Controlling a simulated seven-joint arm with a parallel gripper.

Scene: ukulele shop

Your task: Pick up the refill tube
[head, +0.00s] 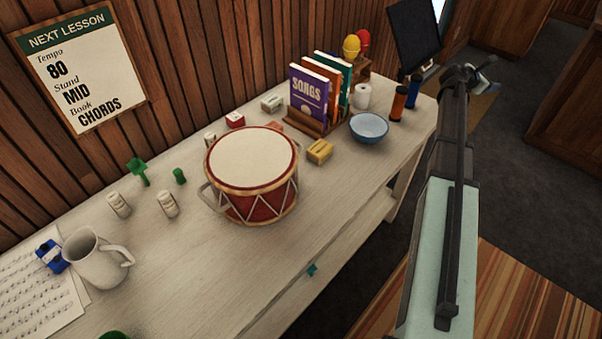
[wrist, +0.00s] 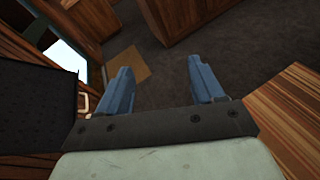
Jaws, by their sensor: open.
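No object is clearly labelled as the refill tube. An orange tube with dark ends (head: 398,102) and a blue tube with a dark end (head: 412,91) stand upright at the table's far right. Small whitish bottles also stand on the table, one at the left (head: 118,204) and one beside it (head: 168,204). I cannot tell which of these is the refill tube. My gripper is open and empty in the wrist view (wrist: 159,72), its two blue fingers apart above the dark floor. In the head view it is at the upper right, off the table's right side, apart from all these objects.
The pale table (head: 200,270) holds a red drum (head: 255,200), a blue bowl (head: 369,128), a book rack with books (head: 308,95), a yellow block (head: 320,151), a white mug (head: 97,258) and sheet music (head: 35,295). The table's front strip is mostly clear.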

